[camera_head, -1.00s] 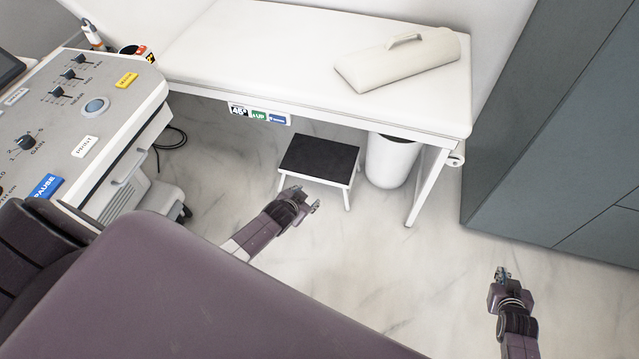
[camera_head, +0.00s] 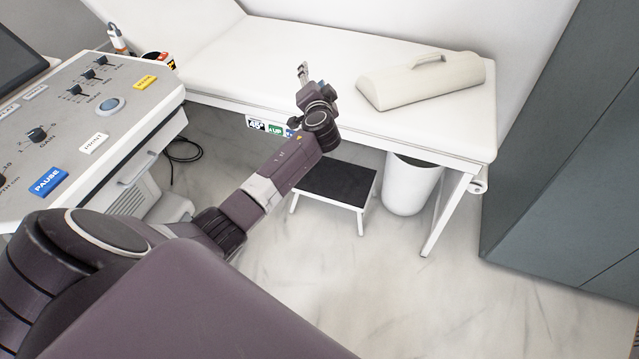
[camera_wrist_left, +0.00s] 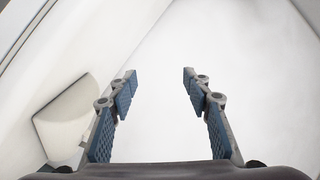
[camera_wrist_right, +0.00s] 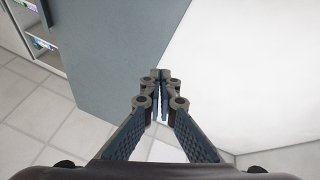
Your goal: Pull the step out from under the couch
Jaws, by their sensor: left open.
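The step (camera_head: 345,182) has a black top and white legs and stands on the floor at the front edge of the white couch (camera_head: 290,45), its back part under the couch. My left forearm passes in front of the step's left side. My left gripper (camera_head: 303,72) is raised in front of the couch top in the head view, apart from the step. The left wrist view shows its fingers (camera_wrist_left: 158,90) open and empty. My right gripper (camera_wrist_right: 157,78) shows only in its wrist view, with its fingertips together and nothing between them.
A white bin (camera_head: 410,185) stands right of the step, beside the couch leg. A cream bolster (camera_head: 420,80) lies on the couch. The ultrasound console (camera_head: 90,125) is at left and a grey cabinet (camera_head: 570,150) at right. The floor in front of the step is clear.

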